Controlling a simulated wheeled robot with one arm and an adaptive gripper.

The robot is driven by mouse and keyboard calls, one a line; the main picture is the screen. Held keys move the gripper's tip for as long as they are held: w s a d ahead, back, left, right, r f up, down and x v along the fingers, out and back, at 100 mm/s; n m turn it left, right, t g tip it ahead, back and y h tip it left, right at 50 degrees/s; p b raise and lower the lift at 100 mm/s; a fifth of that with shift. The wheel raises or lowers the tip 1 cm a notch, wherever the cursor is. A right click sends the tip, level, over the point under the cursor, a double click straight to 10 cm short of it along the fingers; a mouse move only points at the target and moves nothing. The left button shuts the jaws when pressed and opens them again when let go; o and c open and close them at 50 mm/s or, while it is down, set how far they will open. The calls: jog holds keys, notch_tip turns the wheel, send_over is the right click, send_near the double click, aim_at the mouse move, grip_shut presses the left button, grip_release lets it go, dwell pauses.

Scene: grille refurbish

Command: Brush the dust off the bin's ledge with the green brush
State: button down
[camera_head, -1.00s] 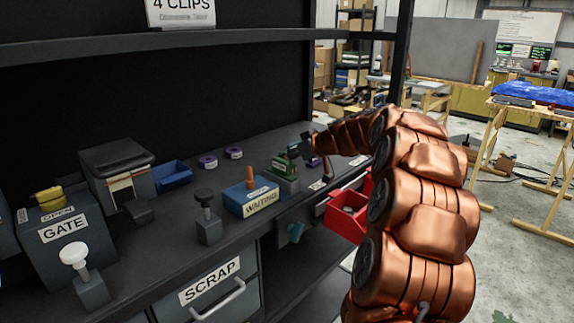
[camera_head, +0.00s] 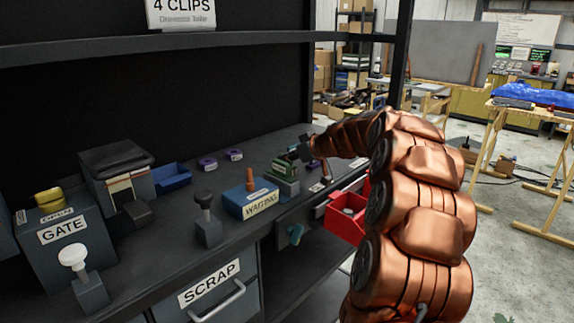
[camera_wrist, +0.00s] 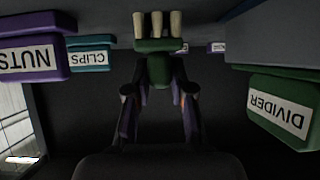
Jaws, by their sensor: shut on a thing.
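My gripper (camera_wrist: 160,105) is shut on the green brush (camera_wrist: 157,66). The brush's cream bristles (camera_wrist: 157,24) point away from the gripper in the wrist view. In the head view my gripper (camera_head: 302,150) is at the right part of the dark bench, by a green labelled block (camera_head: 286,168). The brush is hard to make out there. A red bin (camera_head: 343,224) hangs at the bench's front edge, partly behind my arm. I cannot tell which ledge is the dusty one, and no dust shows clearly.
The wrist view shows a purple NUTS box (camera_wrist: 30,60), a teal CLIPS box (camera_wrist: 88,56) and a green DIVIDER box (camera_wrist: 278,108). A blue WAITING box (camera_head: 250,202), a GATE box (camera_head: 62,232) and a SCRAP drawer (camera_head: 210,284) line the bench. A shelf (camera_head: 200,42) runs above.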

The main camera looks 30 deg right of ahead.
jog(key=shift+r+p, duration=0.75)
jog(key=shift+r, duration=2.25)
jog(key=shift+a, duration=0.1)
